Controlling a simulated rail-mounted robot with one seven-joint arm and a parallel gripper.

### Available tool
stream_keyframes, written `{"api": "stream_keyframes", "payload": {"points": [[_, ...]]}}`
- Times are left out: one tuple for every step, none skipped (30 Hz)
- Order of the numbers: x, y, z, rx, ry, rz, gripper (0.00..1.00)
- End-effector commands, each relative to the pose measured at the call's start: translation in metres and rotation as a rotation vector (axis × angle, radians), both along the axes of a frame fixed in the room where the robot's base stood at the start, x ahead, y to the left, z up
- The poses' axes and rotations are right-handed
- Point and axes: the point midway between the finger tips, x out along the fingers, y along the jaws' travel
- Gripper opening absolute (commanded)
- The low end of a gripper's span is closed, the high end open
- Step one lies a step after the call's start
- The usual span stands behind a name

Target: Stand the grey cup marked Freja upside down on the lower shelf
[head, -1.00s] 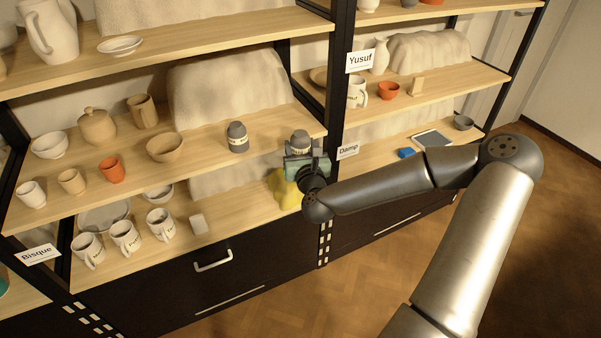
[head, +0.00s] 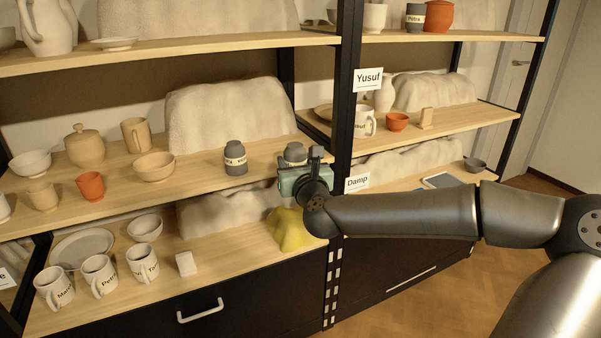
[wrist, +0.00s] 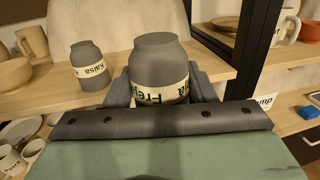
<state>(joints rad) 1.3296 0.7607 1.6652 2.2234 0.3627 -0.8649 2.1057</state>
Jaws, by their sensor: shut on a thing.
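The grey cup marked Freja (wrist: 158,66) has a cream label band, and its lettering looks turned over in the wrist view. A narrower, closed-looking flat end faces up. My gripper (wrist: 160,90) is shut on the cup, one finger at each side. In the head view the cup (head: 295,152) shows behind my gripper (head: 297,168), at the right end of the middle shelf (head: 205,178). I cannot tell whether it touches that shelf. The lower shelf (head: 215,245) lies below. The cup's lower part is hidden by my gripper.
A similar grey cup, marked Kaisa (wrist: 88,66), stands just left on the middle shelf. A yellow lump (head: 290,230) sits on the lower shelf below my gripper. White cups (head: 142,262) and a small white block (head: 186,263) stand further left there. A black post (head: 343,130) is close right.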

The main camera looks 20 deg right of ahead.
Motion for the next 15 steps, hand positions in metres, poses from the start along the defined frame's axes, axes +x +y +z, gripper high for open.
{"api": "stream_keyframes", "payload": {"points": [[0.007, 0.002, -0.001, 0.000, -0.002, 0.001, 0.30], [0.010, 0.003, -0.001, 0.000, -0.002, 0.001, 0.30], [0.015, 0.003, -0.002, 0.000, -0.002, 0.000, 0.30], [0.018, 0.004, -0.001, 0.000, -0.002, 0.001, 0.30], [0.022, 0.005, -0.002, 0.000, -0.002, 0.001, 0.30], [0.027, 0.006, -0.002, -0.001, -0.002, 0.001, 0.30], [0.030, 0.007, -0.001, 0.000, -0.002, 0.002, 0.30], [0.034, 0.007, -0.001, 0.000, -0.002, 0.001, 0.30], [0.039, 0.008, -0.001, 0.001, -0.002, 0.001, 0.30], [0.042, 0.008, -0.001, 0.001, -0.002, 0.001, 0.30], [0.046, 0.009, -0.001, 0.001, -0.002, 0.001, 0.30], [0.050, 0.010, -0.002, 0.000, -0.002, 0.000, 0.30], [0.054, 0.011, -0.002, 0.000, -0.002, 0.001, 0.30], [0.058, 0.011, -0.001, 0.001, -0.003, 0.001, 0.30], [0.062, 0.012, -0.001, 0.002, -0.002, 0.001, 0.30]]}}
